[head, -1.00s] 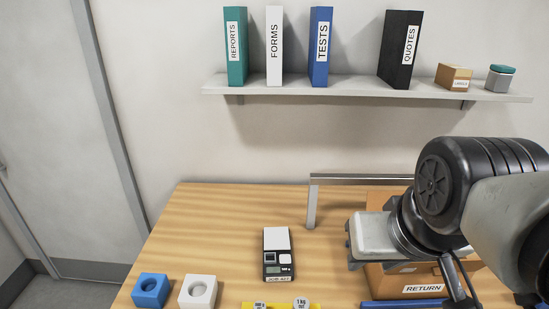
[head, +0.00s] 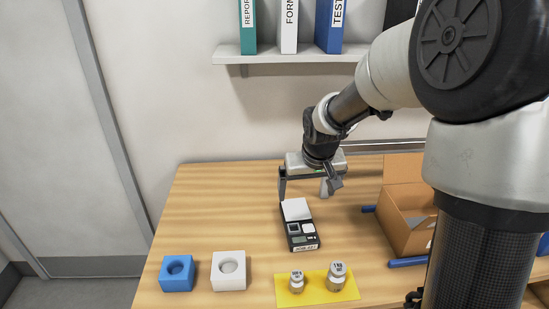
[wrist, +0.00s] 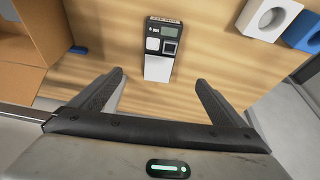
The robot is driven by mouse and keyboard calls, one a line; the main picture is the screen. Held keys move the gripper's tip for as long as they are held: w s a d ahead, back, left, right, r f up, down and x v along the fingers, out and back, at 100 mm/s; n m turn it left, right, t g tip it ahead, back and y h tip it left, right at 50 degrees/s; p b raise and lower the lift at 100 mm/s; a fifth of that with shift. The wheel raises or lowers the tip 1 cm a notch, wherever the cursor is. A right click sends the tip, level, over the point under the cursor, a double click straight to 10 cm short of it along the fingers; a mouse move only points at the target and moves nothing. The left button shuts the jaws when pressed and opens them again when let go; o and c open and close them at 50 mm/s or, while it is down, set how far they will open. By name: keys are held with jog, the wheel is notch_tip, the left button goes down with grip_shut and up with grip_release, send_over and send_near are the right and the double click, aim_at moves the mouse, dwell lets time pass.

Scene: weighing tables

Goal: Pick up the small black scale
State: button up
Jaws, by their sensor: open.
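The small black scale (head: 300,228) lies on the wooden table with its white pan toward the back and its display and label toward the front. In the wrist view the scale (wrist: 160,45) is upright in the picture, ahead of and between the fingers. My gripper (head: 306,196) is open and empty, above the table near the scale's back end. It also shows in the wrist view (wrist: 158,88) with both fingers spread wide. The fingers look apart from the scale; their exact height above it is hard to tell.
A cardboard box (head: 408,222) stands right of the scale, with blue bars (head: 408,262) near it. A yellow tray (head: 312,298) with two weights is in front. A blue block (head: 177,273) and a white block (head: 229,270) stand front left. A shelf (head: 290,54) hangs behind.

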notch_tip(320, 180, down, 3)
jog(key=w, duration=0.3)
send_over(298, 216)
jog(key=s, duration=0.2)
notch_tip(298, 216, down, 10)
jog(key=shift+s+r+b, duration=0.1)
jog(key=shift+b, duration=0.35)
jog(key=shift+x, duration=3.15)
jog(key=shift+s, duration=0.2)
jog(key=c, duration=1.3)
jog(key=shift+c, duration=0.6)
